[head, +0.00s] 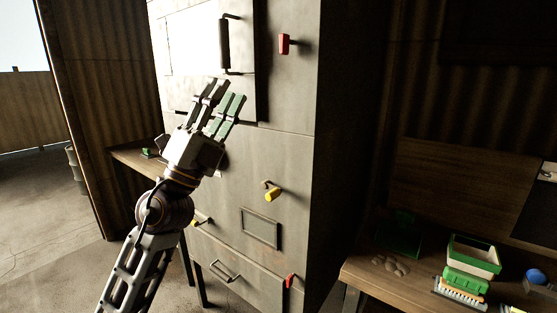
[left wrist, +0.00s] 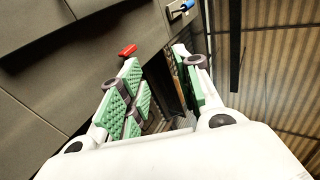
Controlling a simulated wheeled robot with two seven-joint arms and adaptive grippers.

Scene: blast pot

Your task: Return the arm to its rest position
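My left arm comes up from the bottom of the head view. Its left gripper (head: 225,95) is raised in front of the tall grey metal cabinet (head: 295,160), just below the dark vertical door handle (head: 224,45). In the left wrist view the green-padded fingers (left wrist: 160,90) are spread apart with a gap between them, and nothing is held. The gap to the cabinet face cannot be judged. My right gripper is in neither view.
The cabinet has a red lever (head: 284,44), a yellow knob (head: 273,193) and a lower handle (head: 222,272) sticking out. A wooden bench (head: 365,269) on the right bears a green-and-white bin (head: 473,255). Another bench (head: 133,159) stands behind my arm. Open floor (head: 45,215) lies at left.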

